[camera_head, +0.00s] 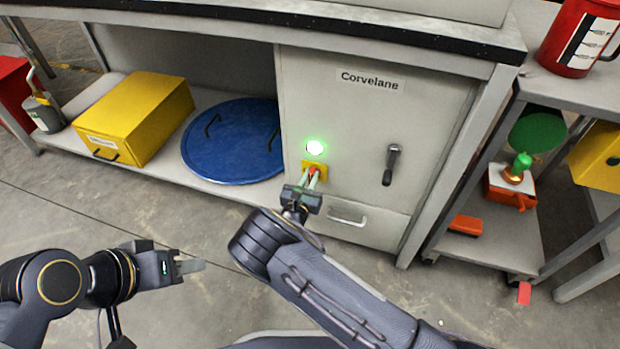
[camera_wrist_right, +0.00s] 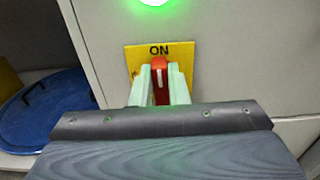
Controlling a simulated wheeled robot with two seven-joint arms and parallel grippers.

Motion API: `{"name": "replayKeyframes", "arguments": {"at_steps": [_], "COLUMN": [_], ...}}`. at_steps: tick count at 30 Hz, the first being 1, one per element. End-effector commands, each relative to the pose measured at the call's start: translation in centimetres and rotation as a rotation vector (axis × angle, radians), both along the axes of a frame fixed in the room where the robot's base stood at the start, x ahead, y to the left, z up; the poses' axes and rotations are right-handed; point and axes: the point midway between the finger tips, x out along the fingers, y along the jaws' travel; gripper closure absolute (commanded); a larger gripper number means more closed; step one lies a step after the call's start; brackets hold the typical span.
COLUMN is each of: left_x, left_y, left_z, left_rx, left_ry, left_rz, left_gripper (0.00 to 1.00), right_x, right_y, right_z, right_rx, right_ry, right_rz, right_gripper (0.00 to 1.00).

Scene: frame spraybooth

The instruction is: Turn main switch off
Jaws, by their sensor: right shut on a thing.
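The main switch is a red knob (camera_wrist_right: 160,80) on a yellow plate (camera_wrist_right: 131,57) on the front of the grey cabinet. The plate reads "ON" above the knob in the right wrist view. The knob's white mark points up, toward "ON". A green lamp (camera_head: 314,147) glows above the switch. My right gripper (camera_head: 313,178) is at the switch, its pale fingers shut on the red knob, one on each side. The knob's lower part is hidden by the gripper. My left gripper (camera_head: 190,267) is away from the cabinet, over the floor at lower left; its finger gap is not clear.
The cabinet (camera_head: 430,120) marked "Corvelane" has a dark handle (camera_head: 391,165) right of the switch and a drawer handle (camera_head: 346,216) below. A blue round lid (camera_head: 225,155) and yellow box (camera_head: 130,120) sit on the shelf at left. A grey cart (camera_head: 490,235) stands at right.

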Motion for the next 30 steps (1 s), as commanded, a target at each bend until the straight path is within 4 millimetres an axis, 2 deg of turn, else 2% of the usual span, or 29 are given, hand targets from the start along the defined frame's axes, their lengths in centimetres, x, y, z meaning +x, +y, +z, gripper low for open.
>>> {"name": "replayKeyframes", "arguments": {"at_steps": [11,30], "left_x": [0.0,0.0], "left_y": [0.0,0.0], "left_z": [-0.1,-0.4], "left_rx": [0.000,0.000], "left_ry": [0.000,0.000], "left_rz": [0.000,0.000], "left_gripper": [0.64,0.64], "right_x": [0.1,0.4], "right_y": [0.4,1.2], "right_z": [-0.1,-0.6], "right_rx": [-0.207,-0.783], "right_ry": [0.066,0.254], "right_rz": [0.001,0.001], "right_gripper": [1.00,1.00]}}
